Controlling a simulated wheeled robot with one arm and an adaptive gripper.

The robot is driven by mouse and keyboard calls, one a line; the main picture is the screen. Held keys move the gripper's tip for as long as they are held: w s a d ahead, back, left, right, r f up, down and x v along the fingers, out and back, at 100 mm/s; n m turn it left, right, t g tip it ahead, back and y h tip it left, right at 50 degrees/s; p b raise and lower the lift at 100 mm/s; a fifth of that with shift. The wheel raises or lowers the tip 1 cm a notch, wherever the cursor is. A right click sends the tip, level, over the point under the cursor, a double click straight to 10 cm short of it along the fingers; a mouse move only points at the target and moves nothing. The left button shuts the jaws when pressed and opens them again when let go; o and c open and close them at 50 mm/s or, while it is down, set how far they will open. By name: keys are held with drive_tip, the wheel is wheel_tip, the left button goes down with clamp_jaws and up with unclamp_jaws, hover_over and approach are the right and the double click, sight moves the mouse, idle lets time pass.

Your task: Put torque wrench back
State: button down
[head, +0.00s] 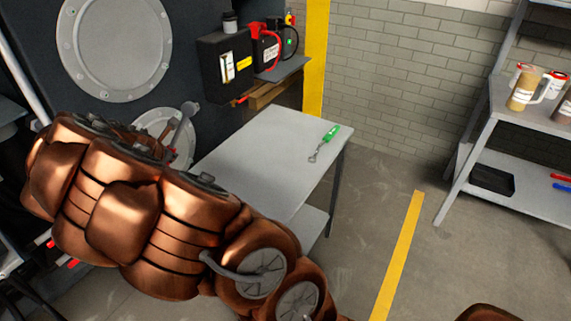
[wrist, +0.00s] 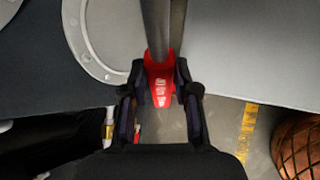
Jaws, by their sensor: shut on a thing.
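In the wrist view my gripper (wrist: 161,88) is shut on the red handle of the torque wrench (wrist: 160,70). Its dark grey shaft runs up out of the top of the picture, so its far end is hidden there. The red part carries white lettering. In the head view my copper-coloured arm hides the gripper and most of what it holds. A grey table (head: 262,140) stands just right of the arm. The wrench is in front of the dark chassis wall and the table's left edge in the wrist view, apparently held clear of both.
A green-handled tool (head: 331,134) lies on the table's right part; the rest of the visible top is bare. Black boxes (head: 224,65) hang on the dark wall above, near a round grey cover (head: 115,45). A shelf rack (head: 500,185) stands at right. The floor between is clear.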

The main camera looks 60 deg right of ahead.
drive_tip(key=s+d+f+m+g+y, duration=0.1)
drive_tip(key=s+d+m+g+y, duration=0.2)
drive_tip(key=s+d+m+g, duration=0.85)
drive_tip(key=s+d+f+m+t+b, duration=0.1)
drive_tip(key=s+d+m, duration=0.3)
drive_tip(key=s+m, duration=0.5)
drive_tip(key=s+d+f+m+t+b, duration=0.1)
drive_tip(key=s+d+m+t, duration=0.3)
drive_tip(key=s+m, duration=0.5)
drive_tip(key=shift+f+m, duration=0.45)
drive_tip(key=shift+m, duration=2.9)
drive_tip(key=shift+d+r, duration=0.1)
drive_tip(key=shift+f+b, duration=1.2)
drive_tip(key=shift+f, duration=2.6)
